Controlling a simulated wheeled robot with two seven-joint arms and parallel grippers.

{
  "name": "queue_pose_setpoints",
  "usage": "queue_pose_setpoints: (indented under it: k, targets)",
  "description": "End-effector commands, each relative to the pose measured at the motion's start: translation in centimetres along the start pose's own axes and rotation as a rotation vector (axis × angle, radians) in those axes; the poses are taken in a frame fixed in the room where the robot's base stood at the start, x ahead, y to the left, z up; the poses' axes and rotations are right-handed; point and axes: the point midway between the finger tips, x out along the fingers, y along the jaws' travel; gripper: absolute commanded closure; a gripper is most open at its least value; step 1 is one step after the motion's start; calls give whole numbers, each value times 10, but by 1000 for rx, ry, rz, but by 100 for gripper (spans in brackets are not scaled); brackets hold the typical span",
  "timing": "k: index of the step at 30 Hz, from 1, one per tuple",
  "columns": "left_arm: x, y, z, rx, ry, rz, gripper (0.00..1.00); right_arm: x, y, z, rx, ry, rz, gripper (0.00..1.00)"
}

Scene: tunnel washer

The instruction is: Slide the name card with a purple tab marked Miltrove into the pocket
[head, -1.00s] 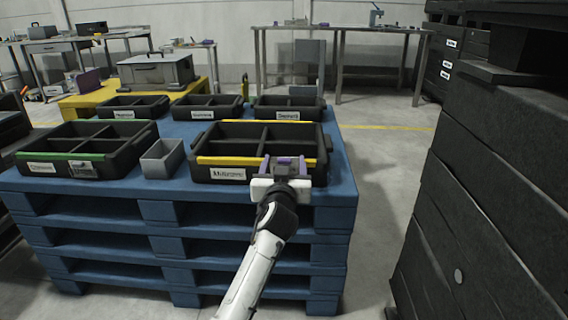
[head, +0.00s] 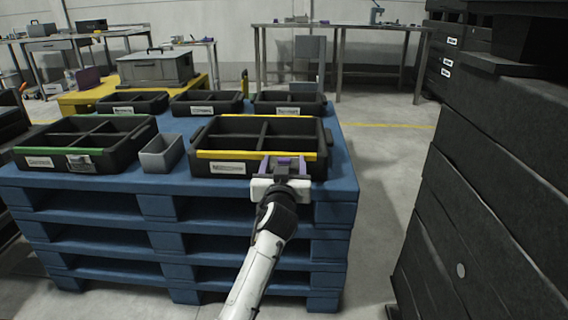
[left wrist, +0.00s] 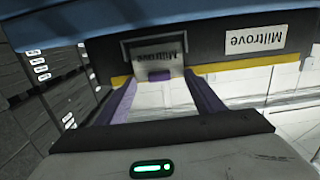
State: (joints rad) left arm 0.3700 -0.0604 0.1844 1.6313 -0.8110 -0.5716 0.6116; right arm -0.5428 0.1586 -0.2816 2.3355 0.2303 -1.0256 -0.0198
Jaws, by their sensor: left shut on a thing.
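The name card (left wrist: 160,72) is pale with dark Miltrove lettering and a purple tab (left wrist: 159,76). In the left wrist view it appears upside down, between the purple fingers of my left gripper (left wrist: 161,82). My left gripper, seen in the head view (head: 283,163), is shut on the card at the front right of the black tray (head: 212,167) with a yellow strip. The pocket (left wrist: 127,50), a dark frame on the tray front, surrounds the card's lettered part in the wrist view. I cannot tell how deep the card sits. My right gripper is not in view.
The tray's own Miltrove label (left wrist: 255,40) is beside the pocket. The tray stands on stacked blue pallets (head: 160,208). A small grey bin (head: 161,153) and a green-striped tray (head: 120,155) stand to the left. Dark stacked crates (head: 480,200) rise at right.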

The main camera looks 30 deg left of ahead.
Motion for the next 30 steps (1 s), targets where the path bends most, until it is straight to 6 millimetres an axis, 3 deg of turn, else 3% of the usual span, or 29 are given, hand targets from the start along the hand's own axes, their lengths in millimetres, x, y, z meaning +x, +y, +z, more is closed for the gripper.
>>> queue_pose_setpoints:
  k: [30]
  targets:
    - [0, 1, 10, 0, 0, 1, 59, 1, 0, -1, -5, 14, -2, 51]
